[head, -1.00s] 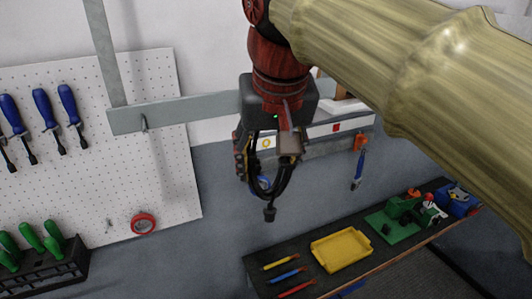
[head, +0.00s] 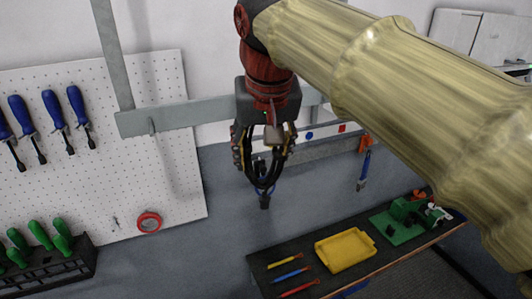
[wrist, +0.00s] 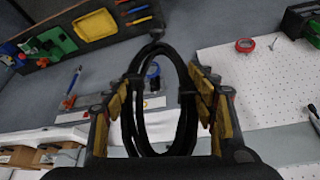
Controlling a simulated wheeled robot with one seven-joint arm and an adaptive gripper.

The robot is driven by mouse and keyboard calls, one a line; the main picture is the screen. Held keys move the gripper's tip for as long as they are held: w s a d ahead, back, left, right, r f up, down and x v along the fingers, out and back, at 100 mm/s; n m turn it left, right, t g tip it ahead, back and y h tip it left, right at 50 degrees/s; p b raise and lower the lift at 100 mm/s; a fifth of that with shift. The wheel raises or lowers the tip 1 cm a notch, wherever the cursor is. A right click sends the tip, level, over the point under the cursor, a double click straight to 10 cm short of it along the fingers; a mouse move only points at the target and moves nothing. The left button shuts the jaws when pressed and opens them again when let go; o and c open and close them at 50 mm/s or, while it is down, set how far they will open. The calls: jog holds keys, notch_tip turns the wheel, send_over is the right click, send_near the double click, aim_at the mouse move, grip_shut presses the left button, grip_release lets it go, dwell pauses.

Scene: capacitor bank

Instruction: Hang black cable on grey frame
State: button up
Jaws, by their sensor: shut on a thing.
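The grey frame (head: 180,117) is a flat horizontal bar with an upright on the wall. The cable hangs free, apart from the hook. My gripper hides part of the bar.
A pegboard (head: 120,185) with blue screwdrivers (head: 54,108) and red tape (head: 149,222) is at left. A dark shelf (head: 325,283) below holds a yellow tray (head: 345,250), pens and a green block. A blue-handled tool (head: 365,168) hangs at right.

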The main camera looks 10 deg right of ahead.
jog(key=w, duration=0.1)
jog(key=w+a+f, duration=0.1)
jog(key=w, duration=0.1)
jog(key=w+p, duration=0.1)
jog(key=w, duration=0.1)
jog(key=shift+w+a+f, duration=0.1)
jog(key=shift+a+f, duration=0.1)
jog(key=shift+a, duration=0.05)
dwell(0.5)
jog(key=shift+f, duration=0.3)
jog(key=shift+c, duration=1)
jog(key=o, duration=0.9)
jog(key=shift+o, duration=1.1)
jog(key=shift+w+a, duration=0.1)
jog(key=shift+w, duration=0.3)
jog(key=o, duration=0.3)
jog(key=shift+s+r, duration=0.25)
jog(key=shift+s, duration=0.05)
jog(key=shift+w, duration=0.15)
